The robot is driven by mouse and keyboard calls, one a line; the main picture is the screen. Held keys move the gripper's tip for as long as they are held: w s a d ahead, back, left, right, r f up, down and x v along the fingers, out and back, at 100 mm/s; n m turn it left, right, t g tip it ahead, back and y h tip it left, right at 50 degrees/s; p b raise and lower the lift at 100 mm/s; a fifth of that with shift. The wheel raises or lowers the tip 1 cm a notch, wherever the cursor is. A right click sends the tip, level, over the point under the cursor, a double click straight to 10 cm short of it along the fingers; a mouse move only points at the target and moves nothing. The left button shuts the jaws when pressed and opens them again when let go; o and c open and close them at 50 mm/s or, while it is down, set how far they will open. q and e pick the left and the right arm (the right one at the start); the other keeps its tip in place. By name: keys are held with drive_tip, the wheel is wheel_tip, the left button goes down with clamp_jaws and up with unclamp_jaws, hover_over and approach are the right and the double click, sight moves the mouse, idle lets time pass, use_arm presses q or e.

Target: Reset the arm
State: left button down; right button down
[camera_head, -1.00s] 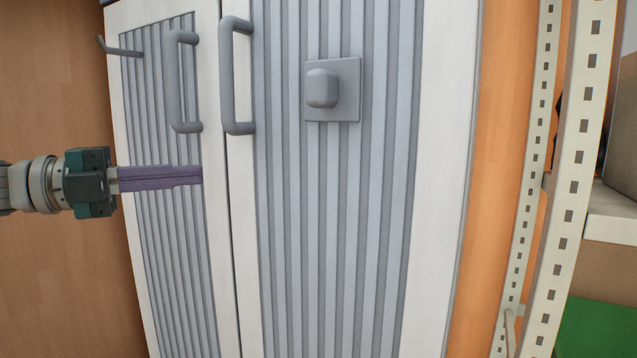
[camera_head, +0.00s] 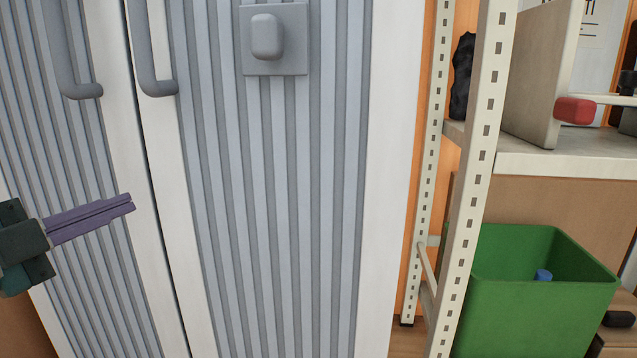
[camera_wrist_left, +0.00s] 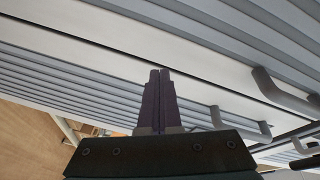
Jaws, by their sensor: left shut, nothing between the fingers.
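My left gripper (camera_head: 132,203) comes in from the left in the head view, in front of the grey ribbed left door of a white cabinet (camera_head: 390,200). Its purple fingers are together with nothing between them. In the left wrist view the fingers (camera_wrist_left: 159,72) also lie side by side, pointing toward the cabinet doors. I cannot tell how far the tips are from the door. My right gripper is not in view.
The cabinet has two grey handles (camera_head: 157,86) and a grey knob (camera_head: 266,38); both doors look shut. A slotted shelf post (camera_head: 482,120) stands right of it. A green crate (camera_head: 535,310) holding a blue item (camera_head: 543,275) sits at the lower right.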

use_arm(q)
drive_tip(key=s+d+f+n+g+y, duration=0.5)
drive_tip(key=s+f+n+g+y, duration=0.15)
drive_tip(key=s+f+n, duration=0.5)
drive_tip(key=s+d+f+n+g, duration=0.1)
drive_tip(key=s+d+n+g, duration=0.15)
drive_tip(key=s, duration=0.65)
drive_tip(key=s+d+f+n+g, duration=0.1)
drive_tip(key=s+g, duration=0.3)
drive_tip(key=s, duration=0.4)
wheel_tip(320, 180, up, 94)
drive_tip(key=p, duration=9.3)
drive_tip(key=shift+s+a+f, duration=0.2)
drive_tip(key=shift+s+a, duration=0.05)
drive_tip(key=shift+s, duration=0.1)
